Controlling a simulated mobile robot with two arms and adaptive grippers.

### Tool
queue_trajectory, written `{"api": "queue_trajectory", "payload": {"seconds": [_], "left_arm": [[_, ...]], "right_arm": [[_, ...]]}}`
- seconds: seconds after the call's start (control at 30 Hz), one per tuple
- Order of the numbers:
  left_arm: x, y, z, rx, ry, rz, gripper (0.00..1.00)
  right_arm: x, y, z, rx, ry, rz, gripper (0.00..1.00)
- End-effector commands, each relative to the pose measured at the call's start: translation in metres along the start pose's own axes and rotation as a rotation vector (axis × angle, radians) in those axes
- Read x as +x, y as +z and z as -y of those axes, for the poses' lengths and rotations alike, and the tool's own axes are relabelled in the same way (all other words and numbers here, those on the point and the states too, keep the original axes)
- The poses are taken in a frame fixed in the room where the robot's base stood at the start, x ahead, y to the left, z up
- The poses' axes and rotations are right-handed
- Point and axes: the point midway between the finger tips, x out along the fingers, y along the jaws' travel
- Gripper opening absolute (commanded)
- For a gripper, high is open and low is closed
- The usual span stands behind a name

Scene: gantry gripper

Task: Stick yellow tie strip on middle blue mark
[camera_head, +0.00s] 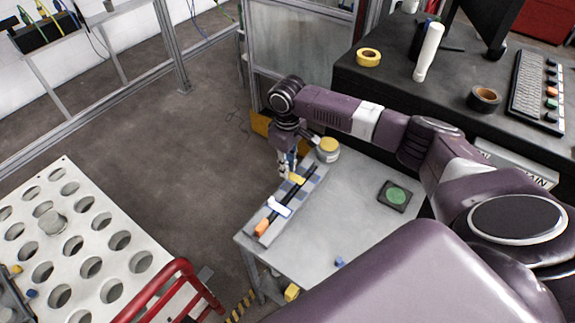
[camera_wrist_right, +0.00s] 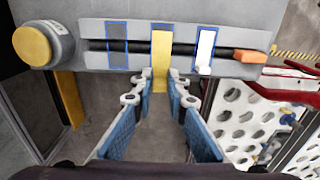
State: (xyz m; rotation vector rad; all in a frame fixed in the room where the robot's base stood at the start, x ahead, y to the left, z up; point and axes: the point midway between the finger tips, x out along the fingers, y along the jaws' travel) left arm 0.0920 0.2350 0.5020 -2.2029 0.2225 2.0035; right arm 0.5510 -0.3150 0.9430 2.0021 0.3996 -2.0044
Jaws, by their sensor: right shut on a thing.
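The yellow tie strip (camera_wrist_right: 161,50) lies across the black cable over the middle blue mark (camera_wrist_right: 172,28) of the grey board (camera_wrist_right: 225,29), with blue edges showing around it. It also shows in the head view (camera_head: 297,179). My right gripper (camera_wrist_right: 160,76) is shut on the strip's near end, its fingertips at the board's near edge. In the head view my right gripper (camera_head: 287,172) is at the board's left side. A white strip (camera_wrist_right: 205,50) crosses the cable at another blue mark. The left blue mark (camera_wrist_right: 117,31) has no strip. My left gripper is out of view.
The cable's orange end (camera_wrist_right: 250,56) lies at the board's right. A yellow-lidded jar (camera_head: 328,150) stands beside the board. A dark pad with a green disc (camera_head: 397,195) lies on the grey table (camera_head: 335,220), which has free room between. A black bench (camera_head: 385,85) stands behind.

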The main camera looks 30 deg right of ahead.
Motion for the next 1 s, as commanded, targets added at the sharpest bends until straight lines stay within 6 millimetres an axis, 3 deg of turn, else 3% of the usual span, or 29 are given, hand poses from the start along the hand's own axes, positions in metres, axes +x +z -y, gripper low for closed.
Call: {"api": "queue_trajectory", "payload": {"seconds": [0.37, 0.6, 1.0], "left_arm": [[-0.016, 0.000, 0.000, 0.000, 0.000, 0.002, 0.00], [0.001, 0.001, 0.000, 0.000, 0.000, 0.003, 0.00], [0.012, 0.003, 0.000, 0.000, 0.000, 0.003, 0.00]], "right_arm": [[-0.003, 0.002, 0.001, 0.003, -0.001, 0.005, 0.04], [0.027, 0.002, 0.001, 0.003, 0.000, 0.003, 0.04], [0.060, 0.001, 0.001, 0.002, 0.000, 0.003, 0.04]]}}
